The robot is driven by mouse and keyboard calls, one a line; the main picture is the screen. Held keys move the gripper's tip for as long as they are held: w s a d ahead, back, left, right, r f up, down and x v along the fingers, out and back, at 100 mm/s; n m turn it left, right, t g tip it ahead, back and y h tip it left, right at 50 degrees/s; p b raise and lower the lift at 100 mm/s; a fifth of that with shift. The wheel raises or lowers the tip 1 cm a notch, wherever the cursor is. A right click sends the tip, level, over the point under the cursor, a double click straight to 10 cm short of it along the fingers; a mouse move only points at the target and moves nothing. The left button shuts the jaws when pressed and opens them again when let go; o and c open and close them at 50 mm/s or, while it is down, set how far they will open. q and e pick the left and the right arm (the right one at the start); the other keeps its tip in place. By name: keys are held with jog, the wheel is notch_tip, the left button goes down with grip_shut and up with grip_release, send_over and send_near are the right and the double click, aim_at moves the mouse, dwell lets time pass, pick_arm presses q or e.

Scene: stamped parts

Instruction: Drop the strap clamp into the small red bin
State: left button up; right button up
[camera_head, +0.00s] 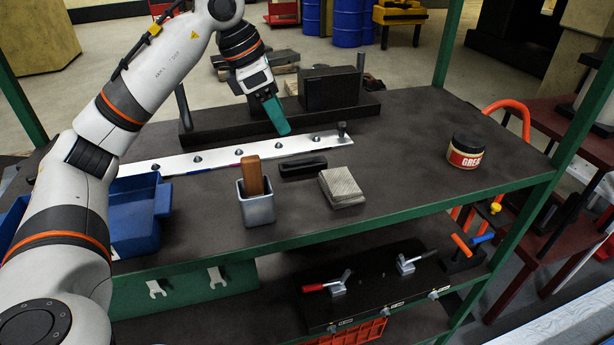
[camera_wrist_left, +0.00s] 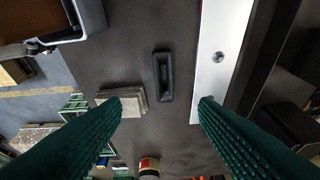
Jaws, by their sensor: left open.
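A black oblong part with a recessed middle (camera_head: 303,167) lies flat on the dark bench; it may be the strap clamp, but I cannot tell for sure. It also shows in the left wrist view (camera_wrist_left: 163,75), ahead of and between the fingers. My left gripper (camera_head: 277,116), with teal fingers, is above the bench behind this part, open and empty. Both ribbed fingers (camera_wrist_left: 161,104) show apart in the wrist view. An orange-red crate (camera_head: 347,334) is partly visible under the bench; I cannot tell whether it is the small red bin. My right gripper is not in view.
A grey cup (camera_head: 257,208) holds a brown block (camera_head: 252,175). Grey plates (camera_head: 341,187) lie beside the black part. A white studded strip (camera_head: 230,154) runs behind. Blue bins (camera_head: 133,215) stand left, a grease jar (camera_head: 466,151) right. The bench between plates and jar is clear.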

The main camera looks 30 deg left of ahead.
pick_arm(q)
jog(key=n+p, duration=0.1)
jog(key=p, duration=0.1)
send_over(302, 163)
jog(key=s+a, duration=0.2)
notch_tip(302, 163, down, 6)
jog(key=shift+s+f, duration=0.1)
jog(key=shift+s, duration=0.05)
jog(key=shift+d+f+p, duration=0.3)
jog(key=shift+d+f, duration=0.05)
jog(key=p+x, duration=0.2)
jog(key=x, duration=0.2)
jog(key=shift+w+a+f, duration=0.1)
jog(key=shift+w+f, duration=0.15)
jog(key=shift+f, duration=0.15)
jog(key=c, duration=1.2)
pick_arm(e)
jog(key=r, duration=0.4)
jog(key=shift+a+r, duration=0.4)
